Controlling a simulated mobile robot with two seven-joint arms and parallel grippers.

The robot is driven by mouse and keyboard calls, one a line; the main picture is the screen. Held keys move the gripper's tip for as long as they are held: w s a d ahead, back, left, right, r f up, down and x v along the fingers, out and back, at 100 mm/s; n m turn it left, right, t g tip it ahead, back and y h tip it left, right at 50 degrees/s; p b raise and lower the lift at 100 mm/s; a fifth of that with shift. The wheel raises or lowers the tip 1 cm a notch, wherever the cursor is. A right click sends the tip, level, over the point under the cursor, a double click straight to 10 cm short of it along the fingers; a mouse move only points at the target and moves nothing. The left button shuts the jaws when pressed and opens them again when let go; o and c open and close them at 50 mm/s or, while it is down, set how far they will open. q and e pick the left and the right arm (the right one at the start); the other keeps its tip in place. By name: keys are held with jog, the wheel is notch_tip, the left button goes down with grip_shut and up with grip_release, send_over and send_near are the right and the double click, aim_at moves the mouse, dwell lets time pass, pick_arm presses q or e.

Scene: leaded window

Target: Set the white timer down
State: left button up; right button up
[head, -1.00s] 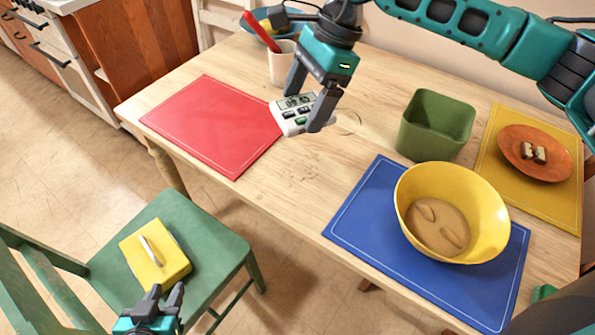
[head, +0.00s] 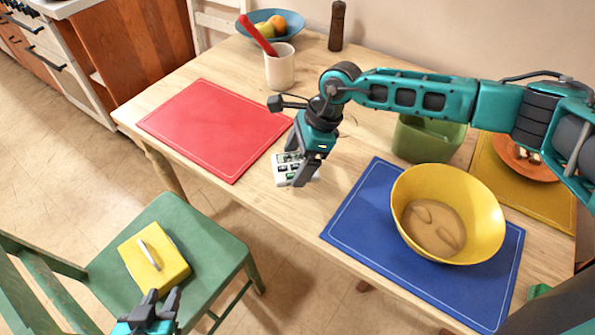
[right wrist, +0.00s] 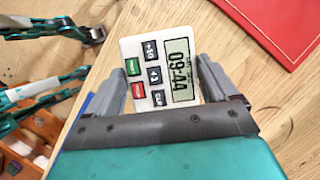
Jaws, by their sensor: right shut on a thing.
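The white timer (head: 284,170) has a grey display and several dark, green and red buttons. It is at the bare table between the red mat and the blue mat. I cannot tell whether it touches the wood. My right gripper (head: 302,168) is shut on it from above, with a finger on either side.
The wooden table (head: 255,215) holds a red mat (head: 210,130), a blue mat (head: 365,215) with a yellow bowl (head: 480,215), a green container (head: 420,140) and a cup (head: 280,68).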

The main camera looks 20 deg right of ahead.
jog(key=shift+f, duration=2.3)
jog(key=shift+f+b, duration=0.2)
jog(key=shift+b, duration=0.15)
jog(key=o, duration=0.9)
jog(key=shift+c, duration=0.2)
jog(key=shift+r, duration=0.15)
jog(key=shift+r+p, duration=0.2)
jog(key=shift+p, duration=0.1)
jog(key=v, duration=1.1)
jog(key=shift+d+r, duration=0.15)
jog(key=shift+r, duration=0.25)
